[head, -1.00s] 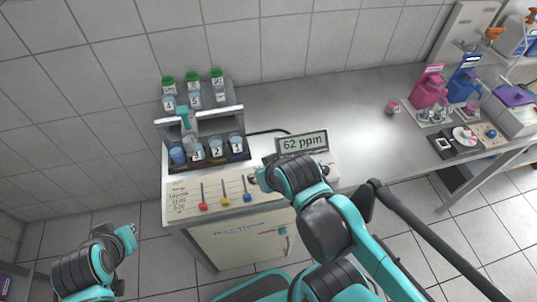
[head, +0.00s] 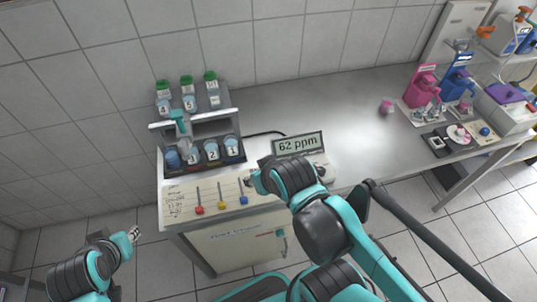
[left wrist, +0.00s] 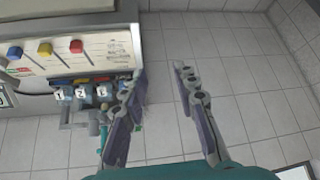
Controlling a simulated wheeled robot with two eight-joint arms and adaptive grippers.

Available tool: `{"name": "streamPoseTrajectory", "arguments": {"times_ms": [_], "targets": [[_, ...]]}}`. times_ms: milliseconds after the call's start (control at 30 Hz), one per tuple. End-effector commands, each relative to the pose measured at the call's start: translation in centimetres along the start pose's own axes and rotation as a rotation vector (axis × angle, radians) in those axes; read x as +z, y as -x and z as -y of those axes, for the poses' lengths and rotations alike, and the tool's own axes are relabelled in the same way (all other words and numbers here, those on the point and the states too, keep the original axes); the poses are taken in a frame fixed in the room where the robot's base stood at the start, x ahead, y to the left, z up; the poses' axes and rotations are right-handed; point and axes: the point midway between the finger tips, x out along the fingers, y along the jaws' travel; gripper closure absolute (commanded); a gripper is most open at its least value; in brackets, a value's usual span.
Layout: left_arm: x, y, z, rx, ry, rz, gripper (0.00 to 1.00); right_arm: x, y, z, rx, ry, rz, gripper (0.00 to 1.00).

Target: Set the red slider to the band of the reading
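The red slider (head: 199,210) is a small red knob at the near end of its slot, leftmost on the cream panel (head: 180,217). It also shows in the left wrist view (left wrist: 76,46). The yellow slider (head: 222,206) and blue slider (head: 243,200) sit beside it, also low in their slots. The display (head: 297,144) reads 62 ppm. Small print at the panel's left is illegible here. My left gripper (left wrist: 160,72) is open and empty, off the panel's left side and apart from the sliders. My right gripper (head: 260,182) is by the panel's right end, its fingers mostly hidden by my arm.
Pink (head: 424,85) and blue (head: 459,82) devices stand far right. The middle of the bench (head: 345,110) is largely clear.

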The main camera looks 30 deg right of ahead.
Motion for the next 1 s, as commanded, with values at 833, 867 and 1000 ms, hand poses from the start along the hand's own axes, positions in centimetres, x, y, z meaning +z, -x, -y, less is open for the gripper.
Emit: {"name": "streamPoseTrajectory", "arguments": {"times_ms": [833, 867, 1000], "targets": [[-2.7, -6.8, -15.2, 0.087, -0.192, 0.534, 0.59, 0.0, 0.0, 0.0, 0.0, 0.0, 0.0, 0.6], [-2.5, -7.1, -15.7, 0.085, -0.2, 0.552, 0.59, 0.0, 0.0, 0.0, 0.0, 0.0, 0.0, 0.6], [-1.9, -8.1, -17.4, 0.076, -0.224, 0.606, 0.59, 0.0, 0.0, 0.0, 0.0, 0.0, 0.0, 0.6]]}}
